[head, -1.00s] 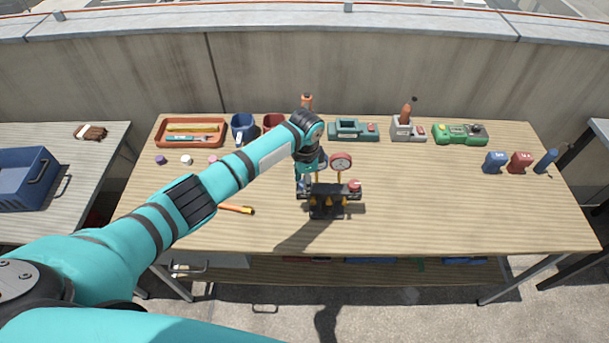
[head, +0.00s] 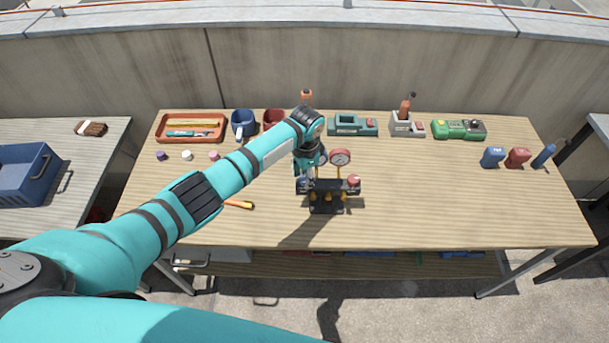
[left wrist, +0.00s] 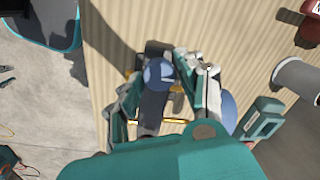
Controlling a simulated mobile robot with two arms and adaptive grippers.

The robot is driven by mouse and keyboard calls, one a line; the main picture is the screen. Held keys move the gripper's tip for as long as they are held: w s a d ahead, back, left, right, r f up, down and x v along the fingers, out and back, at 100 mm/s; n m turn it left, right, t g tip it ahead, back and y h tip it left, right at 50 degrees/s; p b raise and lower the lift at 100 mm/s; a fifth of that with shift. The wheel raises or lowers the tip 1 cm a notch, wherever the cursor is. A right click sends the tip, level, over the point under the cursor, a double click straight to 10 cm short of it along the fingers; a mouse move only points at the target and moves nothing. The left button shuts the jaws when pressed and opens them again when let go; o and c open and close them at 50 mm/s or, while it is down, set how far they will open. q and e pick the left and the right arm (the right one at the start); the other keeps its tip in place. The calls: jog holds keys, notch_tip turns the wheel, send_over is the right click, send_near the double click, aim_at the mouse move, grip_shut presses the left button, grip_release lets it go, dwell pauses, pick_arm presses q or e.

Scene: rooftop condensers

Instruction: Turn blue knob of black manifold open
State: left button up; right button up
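The black manifold (head: 328,187) stands on the wooden bench, with yellow fittings below its body. Its red knob (head: 353,181) is at the right end and its blue knob (head: 302,184) at the left end, partly hidden by my left gripper (head: 306,177). A red-rimmed gauge (head: 340,157) stands on top; a blue gauge is mostly behind my wrist. In the left wrist view, the blue knob (left wrist: 158,72) lies between my left fingertips (left wrist: 160,68), one on each side. I cannot tell whether both touch it. My right gripper is out of view.
An orange-handled tool (head: 238,204) lies left of the manifold.

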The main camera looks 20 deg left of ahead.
pick_arm(q)
jog(key=shift+o, duration=1.2)
jog(key=shift+r, duration=0.1)
notch_tip(320, 180, up, 12)
jog(key=shift+s+d, duration=0.15)
jog(key=shift+s, duration=0.05)
